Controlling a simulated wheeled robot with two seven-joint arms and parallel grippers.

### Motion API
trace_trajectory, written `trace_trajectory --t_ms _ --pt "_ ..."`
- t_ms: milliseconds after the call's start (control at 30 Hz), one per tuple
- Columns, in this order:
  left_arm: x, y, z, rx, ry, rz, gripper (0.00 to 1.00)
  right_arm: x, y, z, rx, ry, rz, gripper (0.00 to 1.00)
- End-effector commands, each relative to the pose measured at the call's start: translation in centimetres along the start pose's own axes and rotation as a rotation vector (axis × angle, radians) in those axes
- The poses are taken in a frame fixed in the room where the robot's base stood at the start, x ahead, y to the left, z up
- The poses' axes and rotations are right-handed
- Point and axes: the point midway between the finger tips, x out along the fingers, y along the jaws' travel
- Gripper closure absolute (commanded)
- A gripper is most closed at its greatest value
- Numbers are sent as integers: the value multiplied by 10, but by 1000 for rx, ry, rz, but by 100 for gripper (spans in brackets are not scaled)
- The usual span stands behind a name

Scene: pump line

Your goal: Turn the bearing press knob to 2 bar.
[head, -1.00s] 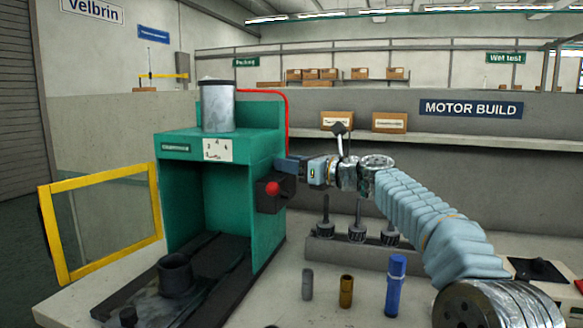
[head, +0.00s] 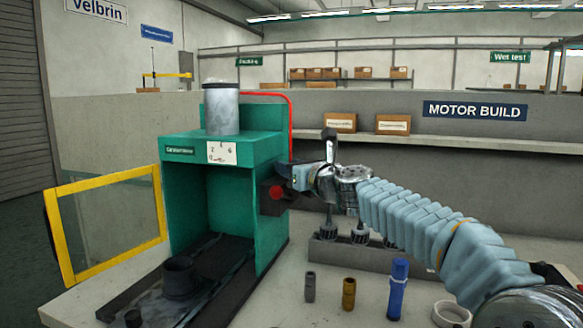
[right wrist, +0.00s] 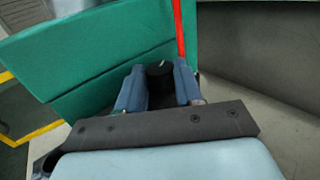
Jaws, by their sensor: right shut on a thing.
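The bearing press (head: 262,150) is a green cabinet with a grey cylinder on top and a small white scale plate (head: 222,152) on its front. Its knob (right wrist: 159,72) is black with a short pale mark, and shows in the right wrist view between my blue fingers. My right gripper (right wrist: 160,88) is shut on the knob at the press's right side. In the head view the gripper (head: 288,175) is partly seen and the knob is hidden. The scale plate's pointer is too small to read. My left gripper is not in view.
A red button (head: 277,192) on a dark box sits just below my right gripper. A red pipe (head: 291,120) runs down behind it. A yellow-framed guard (head: 108,220) stands open at left. A grey, a brass and a blue cylinder (head: 398,290) stand on the bench.

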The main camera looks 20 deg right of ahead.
Motion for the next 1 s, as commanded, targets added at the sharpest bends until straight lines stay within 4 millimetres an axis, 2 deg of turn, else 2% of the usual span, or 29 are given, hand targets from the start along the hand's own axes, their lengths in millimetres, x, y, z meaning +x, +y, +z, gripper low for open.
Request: trace_trajectory --t_ms 133,167,300,833,1000 --pt "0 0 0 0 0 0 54 0 0 0 0 1 1 95" --pt "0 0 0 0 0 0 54 0 0 0 1 1 1 60" --pt "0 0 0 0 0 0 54 0 0 0 1 0 1 39" --pt "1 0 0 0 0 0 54 1 2 0 1 0 9 39" --pt "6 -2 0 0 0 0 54 1 -1 -2 2 0 68 39"
